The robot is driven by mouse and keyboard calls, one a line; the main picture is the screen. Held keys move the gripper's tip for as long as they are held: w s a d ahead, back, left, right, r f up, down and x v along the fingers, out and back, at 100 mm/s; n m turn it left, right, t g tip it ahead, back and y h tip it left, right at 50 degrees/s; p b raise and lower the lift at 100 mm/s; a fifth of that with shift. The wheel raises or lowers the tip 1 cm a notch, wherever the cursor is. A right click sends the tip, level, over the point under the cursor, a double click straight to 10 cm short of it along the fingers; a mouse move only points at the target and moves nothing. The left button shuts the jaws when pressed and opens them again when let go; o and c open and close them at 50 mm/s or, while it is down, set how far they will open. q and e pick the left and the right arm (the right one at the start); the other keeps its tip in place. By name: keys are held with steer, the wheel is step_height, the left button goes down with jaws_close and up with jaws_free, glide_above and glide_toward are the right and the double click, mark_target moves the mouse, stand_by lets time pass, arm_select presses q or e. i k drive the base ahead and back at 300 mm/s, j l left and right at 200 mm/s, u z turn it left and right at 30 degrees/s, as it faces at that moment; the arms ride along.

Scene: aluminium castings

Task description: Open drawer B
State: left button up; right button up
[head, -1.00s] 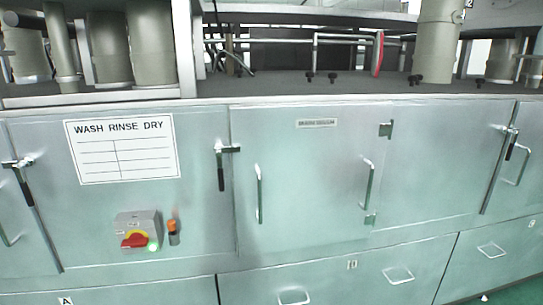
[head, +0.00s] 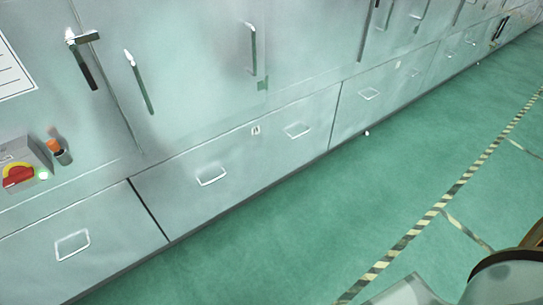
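A row of drawers runs along the bottom of the metal cabinet. The wide middle drawer (head: 240,165) is shut. It has two pull handles, one on the left (head: 211,176) and one on the right (head: 298,131), with a small label (head: 255,130) between them. The label is too small to read surely; by its place after the drawer marked A earlier, it may be drawer B. The drawer to its left (head: 110,225) is shut and has a pull handle (head: 72,244). Another shut drawer (head: 385,90) lies to its right. Neither gripper is in view.
Cabinet doors with long handles (head: 140,82) sit above the drawers. A red and yellow switch (head: 18,176) and an orange-topped part (head: 58,152) stick out at left. The green floor (head: 330,210) before the drawers is clear, with a striped line (head: 440,205) farther out.

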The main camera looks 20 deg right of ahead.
mark_target(187, 190)
steer(key=i+l+z, duration=0.3)
steer(key=i+l, duration=1.1)
